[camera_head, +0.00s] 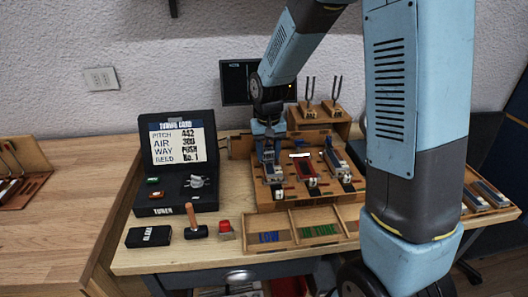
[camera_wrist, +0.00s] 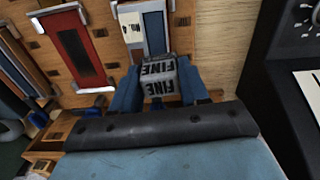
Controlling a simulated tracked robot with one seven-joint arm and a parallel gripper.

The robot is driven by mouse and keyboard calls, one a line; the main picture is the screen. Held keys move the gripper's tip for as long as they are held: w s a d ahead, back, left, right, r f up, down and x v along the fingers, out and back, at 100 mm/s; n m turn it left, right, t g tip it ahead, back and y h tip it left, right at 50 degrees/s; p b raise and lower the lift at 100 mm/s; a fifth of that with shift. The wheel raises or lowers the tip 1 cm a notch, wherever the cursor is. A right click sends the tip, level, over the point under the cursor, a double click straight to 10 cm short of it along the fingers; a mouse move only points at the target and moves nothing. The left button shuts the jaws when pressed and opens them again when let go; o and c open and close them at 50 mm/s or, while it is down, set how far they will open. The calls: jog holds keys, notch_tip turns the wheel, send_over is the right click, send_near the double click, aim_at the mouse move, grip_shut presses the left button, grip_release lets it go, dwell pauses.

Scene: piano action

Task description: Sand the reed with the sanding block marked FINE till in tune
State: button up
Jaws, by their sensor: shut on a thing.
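My gripper (camera_wrist: 160,85) is shut on the sanding block (camera_wrist: 160,72), a grey block marked FINE on two faces. In the wrist view the block is at the near end of a blue-grey reed plate (camera_wrist: 154,30) with a white number label beside it; whether it touches the reed is unclear. In the head view my gripper (camera_head: 267,150) is over the leftmost reed (camera_head: 273,174) on the wooden rack (camera_head: 262,196). The tuning card (camera_head: 176,142) reads pitch 442, air 300, way push, reed No. 1. The tuner box (camera_head: 165,206) lies open below it.
A red plate (camera_head: 305,168) and another reed (camera_head: 340,166) sit right of it. A tray with LOW (camera_head: 269,237) and IN TUNE (camera_head: 318,230) compartments is in front. Tuning forks (camera_head: 309,90) stand behind.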

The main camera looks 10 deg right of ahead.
jog(key=shift+d+f, duration=0.1)
jog(key=shift+d, duration=0.55)
jog(key=shift+a, duration=1.25)
jog(key=shift+d, duration=1.4)
jog(key=shift+r, duration=4)
